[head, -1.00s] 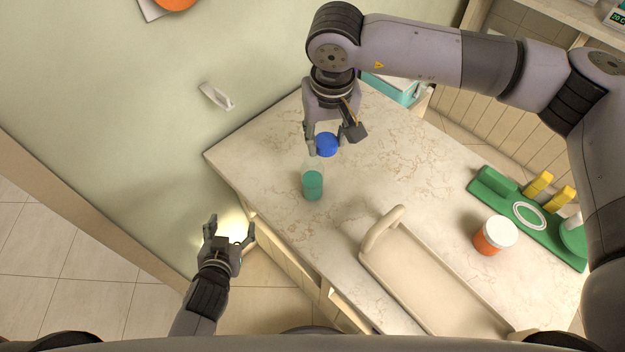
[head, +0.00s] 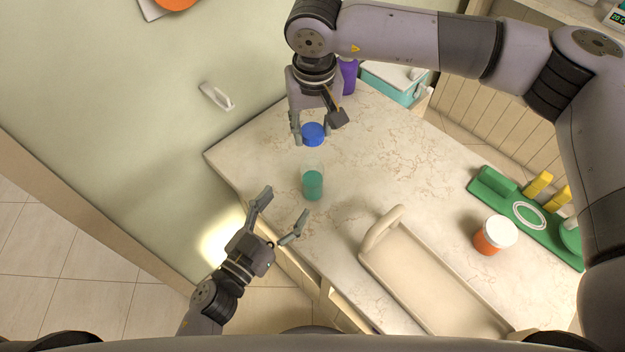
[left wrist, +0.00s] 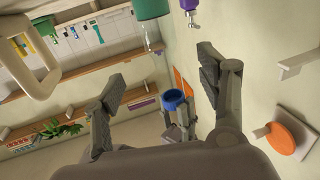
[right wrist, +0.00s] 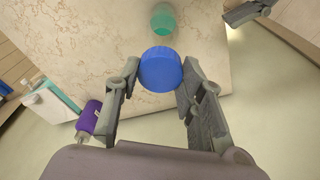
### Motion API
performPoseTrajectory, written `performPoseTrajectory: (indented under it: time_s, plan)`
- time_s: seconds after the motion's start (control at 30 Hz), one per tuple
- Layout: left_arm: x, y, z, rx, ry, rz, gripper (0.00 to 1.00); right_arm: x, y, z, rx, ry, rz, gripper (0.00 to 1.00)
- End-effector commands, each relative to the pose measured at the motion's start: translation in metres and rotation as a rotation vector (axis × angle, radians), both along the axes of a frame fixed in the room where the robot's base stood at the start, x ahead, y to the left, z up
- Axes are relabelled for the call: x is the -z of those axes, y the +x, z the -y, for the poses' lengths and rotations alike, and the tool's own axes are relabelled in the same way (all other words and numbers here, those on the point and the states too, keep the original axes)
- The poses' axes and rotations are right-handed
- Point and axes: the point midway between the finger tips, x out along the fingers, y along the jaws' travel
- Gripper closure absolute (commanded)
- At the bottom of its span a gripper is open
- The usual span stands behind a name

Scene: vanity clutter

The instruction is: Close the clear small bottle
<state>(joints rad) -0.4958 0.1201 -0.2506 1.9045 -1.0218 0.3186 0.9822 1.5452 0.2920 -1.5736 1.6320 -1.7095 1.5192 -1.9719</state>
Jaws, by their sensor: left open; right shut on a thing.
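The clear small bottle (head: 313,184), with teal-green contents, stands upright on the marble counter (head: 420,165). It has no lid on it. It shows at the top of the left wrist view (left wrist: 152,33) and of the right wrist view (right wrist: 163,20). My right gripper (head: 317,130) is shut on a round blue lid (head: 312,135), held behind the bottle and apart from it. The lid sits between the fingertips in the right wrist view (right wrist: 161,69). My left gripper (head: 284,216) is open and empty, at the counter's edge just in front of the bottle, its fingers pointing towards it.
A beige tray (head: 440,285) with a raised handle lies at the front right. An orange jar with white lid (head: 494,236) and a green rack (head: 493,187) stand further right. A purple bottle (head: 348,78) and a teal box (head: 393,85) are at the back. The counter's middle is clear.

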Motion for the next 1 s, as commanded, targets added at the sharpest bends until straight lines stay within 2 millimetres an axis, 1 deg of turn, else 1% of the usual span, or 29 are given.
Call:
performPoseTrajectory:
  time_s: [0.17,0.4,0.6,0.8,1.0]
  plan:
    - [-0.001,0.018,0.011,0.001,-0.002,0.003,0.33,0.0,0.0,0.0,0.0,0.0,0.0,0.73]
    - [-0.001,0.058,0.035,0.0,-0.001,0.004,0.33,0.0,0.0,0.0,0.0,0.0,0.0,0.73]
    - [-0.001,0.085,0.051,-0.002,-0.001,0.002,0.33,0.0,0.0,0.0,0.0,0.0,0.0,0.73]
    - [0.0,0.099,0.06,-0.001,-0.001,0.001,0.33,0.0,0.0,0.0,0.0,0.0,0.0,0.73]
    - [0.0,0.101,0.062,-0.001,0.0,0.0,0.33,0.0,0.0,0.0,0.0,0.0,0.0,0.73]
